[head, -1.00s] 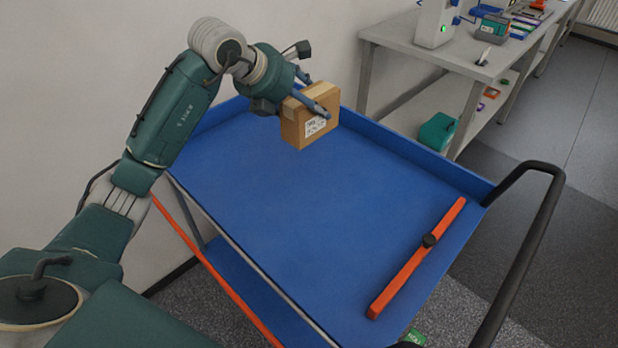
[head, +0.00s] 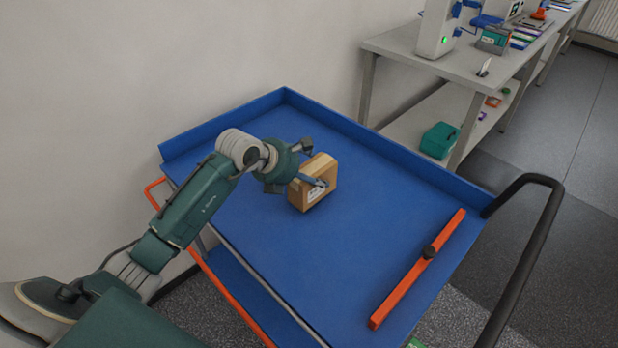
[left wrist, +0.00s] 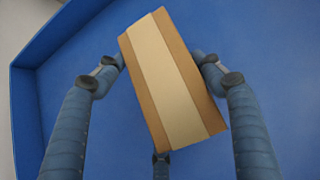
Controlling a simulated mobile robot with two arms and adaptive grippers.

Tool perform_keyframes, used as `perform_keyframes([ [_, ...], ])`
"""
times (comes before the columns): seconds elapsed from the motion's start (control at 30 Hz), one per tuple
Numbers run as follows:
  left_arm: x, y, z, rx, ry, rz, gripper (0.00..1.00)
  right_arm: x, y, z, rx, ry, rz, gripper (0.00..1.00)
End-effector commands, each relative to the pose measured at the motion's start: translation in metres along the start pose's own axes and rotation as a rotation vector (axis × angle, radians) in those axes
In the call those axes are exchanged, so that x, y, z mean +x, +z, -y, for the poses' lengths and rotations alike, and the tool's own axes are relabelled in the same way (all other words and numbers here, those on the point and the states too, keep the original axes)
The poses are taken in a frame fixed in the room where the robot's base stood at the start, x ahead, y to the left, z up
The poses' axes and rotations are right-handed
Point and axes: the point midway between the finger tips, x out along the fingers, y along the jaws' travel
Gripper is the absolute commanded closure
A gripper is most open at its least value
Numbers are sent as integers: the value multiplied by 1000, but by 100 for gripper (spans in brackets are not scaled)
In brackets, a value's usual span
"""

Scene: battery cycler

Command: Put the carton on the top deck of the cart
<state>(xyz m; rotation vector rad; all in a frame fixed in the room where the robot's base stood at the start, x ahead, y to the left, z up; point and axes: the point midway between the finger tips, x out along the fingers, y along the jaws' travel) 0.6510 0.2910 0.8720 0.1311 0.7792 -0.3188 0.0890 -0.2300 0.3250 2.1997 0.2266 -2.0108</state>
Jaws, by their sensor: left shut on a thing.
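The carton (head: 318,172) is a small brown box with a white label. My left gripper (head: 308,179) is shut on it, with fingers on its sides. In the left wrist view the carton (left wrist: 170,80) shows a pale tape strip and sits tilted between the fingers of my left gripper (left wrist: 165,75). The cart's blue top deck (head: 270,228) lies beneath the carton. The carton is over the deck, low; I cannot tell whether its bottom touches. My right gripper is not in view.
An orange bar (head: 418,270) with a black knob lies across the deck's right side. A raised blue rim (head: 385,150) edges the deck, and a black handle (head: 530,245) stands at the right. A grey bench (head: 440,65) with equipment is behind. The deck's middle is clear.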

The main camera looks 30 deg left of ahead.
Motion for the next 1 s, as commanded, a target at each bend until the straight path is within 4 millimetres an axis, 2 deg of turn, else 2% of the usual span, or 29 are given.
perform_keyframes([
  [0.13, 12, -11, 0, -1, 0, 5, 78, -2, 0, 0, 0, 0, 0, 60],
  [0.47, 15, -13, 0, 0, 1, 6, 78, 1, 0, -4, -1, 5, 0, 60],
  [0.5, 16, -16, 0, 0, 0, 1, 31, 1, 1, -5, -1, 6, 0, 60],
  [0.6, 15, -15, 0, 0, 0, 1, 14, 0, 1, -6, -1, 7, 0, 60],
  [0.87, 15, -15, 0, 0, 0, 1, 14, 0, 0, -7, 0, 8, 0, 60],
  [1.0, 9, -13, 0, 1, 1, 2, 14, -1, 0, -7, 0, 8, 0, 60],
])
